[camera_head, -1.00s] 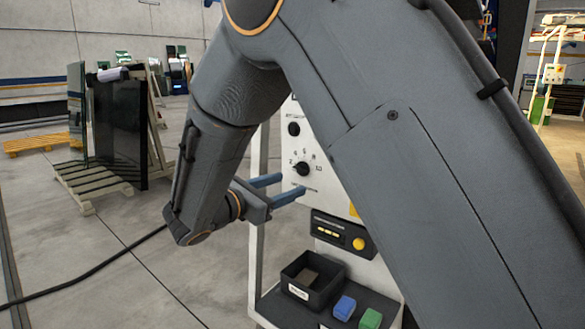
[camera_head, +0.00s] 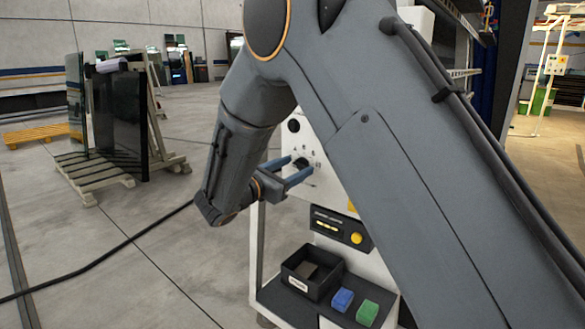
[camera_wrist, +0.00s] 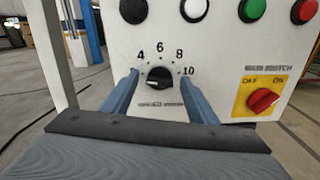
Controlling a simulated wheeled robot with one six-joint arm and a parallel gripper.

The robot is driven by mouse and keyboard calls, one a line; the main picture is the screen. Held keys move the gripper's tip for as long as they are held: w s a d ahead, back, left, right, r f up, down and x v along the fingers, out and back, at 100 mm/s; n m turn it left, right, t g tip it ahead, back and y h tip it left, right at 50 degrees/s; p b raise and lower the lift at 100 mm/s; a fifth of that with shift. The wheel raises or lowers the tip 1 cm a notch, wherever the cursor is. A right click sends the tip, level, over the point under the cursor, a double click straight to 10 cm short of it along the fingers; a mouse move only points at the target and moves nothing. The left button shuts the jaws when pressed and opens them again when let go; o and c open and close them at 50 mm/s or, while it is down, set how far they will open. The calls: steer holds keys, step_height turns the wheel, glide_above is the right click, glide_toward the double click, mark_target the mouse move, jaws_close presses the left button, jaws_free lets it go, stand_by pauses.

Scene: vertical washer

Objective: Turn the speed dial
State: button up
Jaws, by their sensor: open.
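The speed dial is a black round knob (camera_wrist: 159,77) with a number scale around it on the white control panel (camera_wrist: 215,70). In the wrist view it lies between my two blue fingers, near their tips. My gripper (camera_wrist: 160,88) is open, one finger left of the dial and one right. I cannot tell whether either finger touches it. In the head view the dial (camera_head: 301,163) is partly covered by my gripper (camera_head: 300,168), whose fingers reach to the panel.
A red main switch (camera_wrist: 263,100) on a yellow plate sits right of the dial. Black, white, green and red buttons line the panel above. Below are a black bin (camera_head: 310,272), a blue block (camera_head: 342,299) and a green block (camera_head: 367,312) on a shelf.

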steer(key=c, duration=1.1)
steer(key=shift+o, duration=0.2)
steer(key=shift+m+b, duration=0.4)
steer(key=shift+b, duration=0.2)
steer(key=m+b, duration=0.3)
steer(key=b, duration=0.2)
steer(key=shift+f+m, duration=0.15)
steer(key=shift+m, duration=0.15)
steer(key=m+b, duration=0.3)
steer(key=b, duration=0.1)
steer(key=shift+b, duration=0.3)
steer(key=shift+d+m, duration=0.1)
steer(key=shift+m, duration=0.2)
steer(key=o, duration=1.1)
steer(key=shift+c, duration=0.2)
steer(key=shift+s, duration=0.1)
